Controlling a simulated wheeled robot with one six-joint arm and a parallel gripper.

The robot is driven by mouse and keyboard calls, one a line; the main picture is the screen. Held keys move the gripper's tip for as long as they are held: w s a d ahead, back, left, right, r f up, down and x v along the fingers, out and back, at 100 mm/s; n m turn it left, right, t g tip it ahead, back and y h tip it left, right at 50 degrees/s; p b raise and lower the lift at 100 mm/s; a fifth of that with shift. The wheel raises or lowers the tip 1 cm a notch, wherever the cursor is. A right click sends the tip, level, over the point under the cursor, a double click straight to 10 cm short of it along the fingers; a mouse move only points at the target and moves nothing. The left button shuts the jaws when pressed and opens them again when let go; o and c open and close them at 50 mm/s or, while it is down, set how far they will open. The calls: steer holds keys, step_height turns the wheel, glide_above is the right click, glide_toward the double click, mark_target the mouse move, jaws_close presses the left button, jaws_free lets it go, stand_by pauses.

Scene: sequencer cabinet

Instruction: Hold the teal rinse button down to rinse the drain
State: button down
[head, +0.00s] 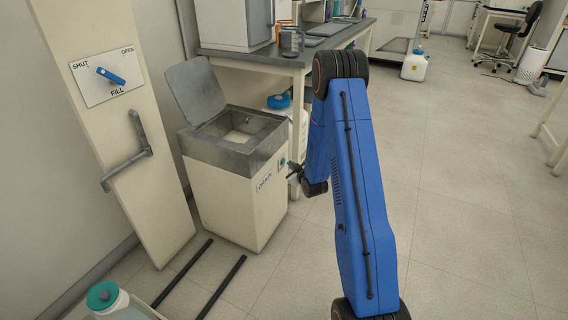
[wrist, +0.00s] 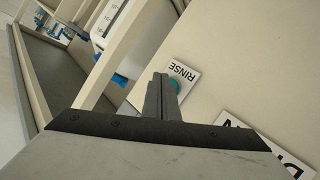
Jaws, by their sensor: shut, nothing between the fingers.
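The teal rinse button (head: 282,162) is on the side face of the cream drain cabinet (head: 225,197), near its right edge. In the wrist view the teal button (wrist: 174,84) shows on a white plate marked RINSE (wrist: 184,72), partly hidden behind my fingertips. My gripper (wrist: 160,82) is shut and empty, with its tips in front of the button. I cannot tell whether the tips touch it. In the head view my gripper (head: 292,172) is small, just right of the button. The drain's grey lid (head: 196,88) stands open over the basin.
A wall panel with a blue fill lever (head: 110,76) and a grey handle (head: 127,155) stand left. A bench (head: 290,60) is behind the drain, with a white jug (head: 301,128) beneath. A teal-capped bottle (head: 110,298) is at front left.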

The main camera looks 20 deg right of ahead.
steer(key=shift+w+a, duration=0.1)
steer(key=shift+a, duration=0.05)
steer(key=shift+w+a, duration=0.15)
steer(key=shift+w, duration=0.05)
steer(key=shift+w+a, duration=0.25)
steer(key=shift+w, duration=0.1)
stand_by(2.2)
steer(key=shift+s+d, duration=0.1)
stand_by(3.0)
steer(key=shift+s+d, duration=0.45)
steer(key=shift+s, duration=0.15)
steer(key=shift+s+d, duration=0.1)
steer(key=shift+s+d, duration=0.7)
steer(key=shift+s, duration=0.25)
steer(key=shift+s+d, duration=0.7)
steer(key=shift+s, duration=0.2)
steer(key=shift+r, duration=0.1)
